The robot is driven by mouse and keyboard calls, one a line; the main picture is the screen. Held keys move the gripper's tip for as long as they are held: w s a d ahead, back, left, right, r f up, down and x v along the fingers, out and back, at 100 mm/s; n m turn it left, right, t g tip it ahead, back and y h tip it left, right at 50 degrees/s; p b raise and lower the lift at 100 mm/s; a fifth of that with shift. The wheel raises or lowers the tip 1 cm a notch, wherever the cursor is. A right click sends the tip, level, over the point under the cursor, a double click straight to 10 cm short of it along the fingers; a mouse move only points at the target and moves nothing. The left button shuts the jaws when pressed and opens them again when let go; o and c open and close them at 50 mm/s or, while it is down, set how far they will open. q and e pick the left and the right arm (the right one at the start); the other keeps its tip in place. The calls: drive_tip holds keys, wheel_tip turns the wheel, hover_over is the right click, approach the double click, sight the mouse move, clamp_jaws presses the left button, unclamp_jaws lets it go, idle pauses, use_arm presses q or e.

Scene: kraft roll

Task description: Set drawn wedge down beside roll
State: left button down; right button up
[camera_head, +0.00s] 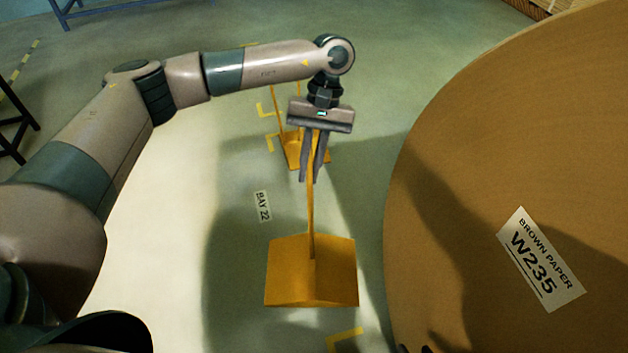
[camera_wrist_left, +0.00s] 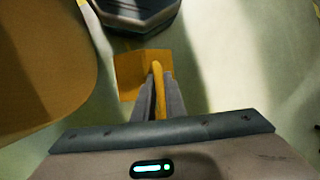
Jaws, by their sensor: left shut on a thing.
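A yellow wedge (camera_head: 311,275) with a tall upright handle is in the head view, left of the big brown paper roll (camera_head: 480,130). My left gripper (camera_head: 312,178) points down and is shut on the handle's upper part. The wedge hangs below the fingers, its block apart from the roll in the picture. I cannot tell whether its underside touches the floor. The left wrist view also shows the wedge (camera_wrist_left: 130,72) beyond the fingertips, with the roll (camera_wrist_left: 40,70) at left. My right gripper cannot be made out.
A second yellow wedge (camera_head: 293,150) stands on the floor behind my left gripper. The roll carries a "W235" label (camera_head: 540,259). Floor left of the held wedge is clear.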

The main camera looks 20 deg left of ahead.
use_arm(q)
wheel_tip(320, 180, up, 6)
drive_tip(key=a+m+y, duration=0.1)
drive_tip(key=a+m, duration=0.1)
drive_tip(key=m, duration=0.2)
drive_tip(key=shift+w+a+m+t+y, duration=0.15)
drive_tip(key=shift+a+m+t+y, duration=0.15)
drive_tip(key=shift+y, duration=0.1)
